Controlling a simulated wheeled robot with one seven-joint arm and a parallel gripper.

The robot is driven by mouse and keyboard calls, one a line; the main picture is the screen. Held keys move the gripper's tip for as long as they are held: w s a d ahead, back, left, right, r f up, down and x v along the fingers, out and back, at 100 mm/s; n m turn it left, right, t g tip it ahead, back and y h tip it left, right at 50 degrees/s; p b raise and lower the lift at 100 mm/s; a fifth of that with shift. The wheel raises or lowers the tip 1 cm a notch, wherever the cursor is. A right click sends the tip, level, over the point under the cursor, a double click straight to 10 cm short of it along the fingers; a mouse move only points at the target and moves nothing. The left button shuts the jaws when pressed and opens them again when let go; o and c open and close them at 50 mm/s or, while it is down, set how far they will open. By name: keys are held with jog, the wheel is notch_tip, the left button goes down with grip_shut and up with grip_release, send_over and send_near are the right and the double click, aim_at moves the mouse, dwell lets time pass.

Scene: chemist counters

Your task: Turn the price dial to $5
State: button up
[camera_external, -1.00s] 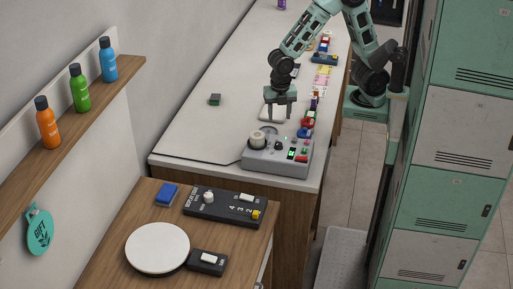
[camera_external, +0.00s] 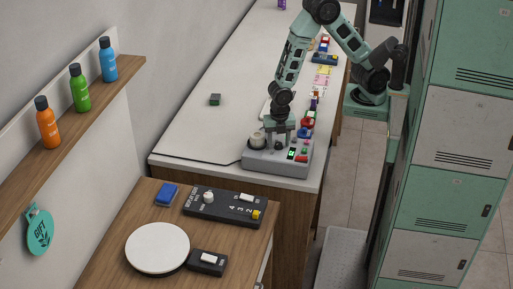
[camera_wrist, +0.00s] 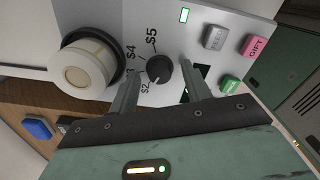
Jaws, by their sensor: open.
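The price dial (camera_wrist: 160,70) is a small black knob on a grey control box, with $2, $4 and $5 readable around it in the wrist view. Its light pointer mark appears to face the $2 side. My gripper (camera_wrist: 158,85) is open, with one finger on each side of the dial and gaps visible between. I cannot tell whether the fingers touch it. In the external view my gripper (camera_external: 280,140) is low over the grey control box (camera_external: 262,164), and hides the dial there.
A large cream knob (camera_wrist: 84,77) stands left of the dial. A black panel (camera_external: 225,207) sits on the nearer wooden counter.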

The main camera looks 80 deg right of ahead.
jog(key=c, duration=1)
